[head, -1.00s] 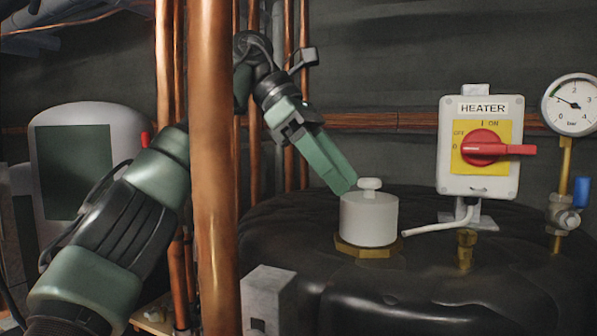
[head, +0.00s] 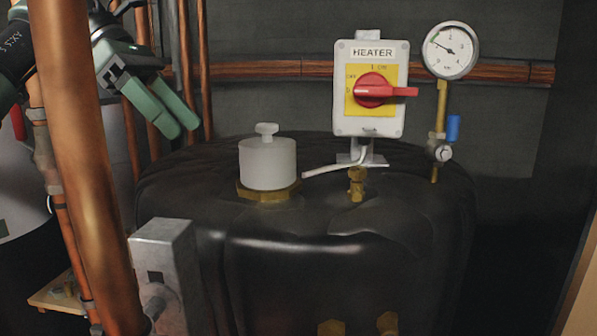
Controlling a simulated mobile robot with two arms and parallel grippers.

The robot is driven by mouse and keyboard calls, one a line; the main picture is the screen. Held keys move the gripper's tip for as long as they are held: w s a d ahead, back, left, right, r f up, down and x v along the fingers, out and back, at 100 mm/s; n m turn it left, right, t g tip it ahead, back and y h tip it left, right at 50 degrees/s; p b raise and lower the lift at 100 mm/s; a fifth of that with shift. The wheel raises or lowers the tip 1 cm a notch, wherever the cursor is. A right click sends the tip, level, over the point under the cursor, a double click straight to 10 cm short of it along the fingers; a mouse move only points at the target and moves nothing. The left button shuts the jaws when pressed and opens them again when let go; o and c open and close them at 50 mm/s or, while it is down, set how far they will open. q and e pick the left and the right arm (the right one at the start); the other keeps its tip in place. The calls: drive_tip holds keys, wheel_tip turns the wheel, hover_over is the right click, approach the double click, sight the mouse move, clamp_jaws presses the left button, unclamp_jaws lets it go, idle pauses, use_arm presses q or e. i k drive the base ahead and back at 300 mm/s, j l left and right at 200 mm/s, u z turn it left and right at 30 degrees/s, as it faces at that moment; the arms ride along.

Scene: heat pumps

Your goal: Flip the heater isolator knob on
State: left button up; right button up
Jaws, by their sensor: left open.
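The heater isolator (head: 371,123) is a white box with a yellow plate and a "HEATER" label, standing above the black tank. Its red knob (head: 375,91) lies level, with its long handle pointing right. "ON" is printed at the top of the plate and "OFF" at its left. My left gripper (head: 184,128) has green fingers, open and empty, pointing down and right. It is well to the left of the isolator and touches nothing that I can see. My right gripper is not in view.
A white capped fitting (head: 267,163) stands on the black tank (head: 330,262) between the gripper and isolator. A pressure gauge (head: 451,50) with a blue-handled valve (head: 453,129) is right of the isolator. A thick copper pipe (head: 82,160) crosses in front at left. A grey box (head: 166,265) stands lower left.

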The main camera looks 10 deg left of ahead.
sight(371, 91)
drive_tip(key=k+j, duration=0.25)
drive_tip(key=j, duration=0.15)
drive_tip(key=k+j, duration=0.25)
drive_tip(key=j, duration=0.15)
drive_tip(key=k+j, duration=0.25)
drive_tip(key=j, duration=0.15)
drive_tip(key=k+j, duration=0.3)
drive_tip(key=j, duration=0.1)
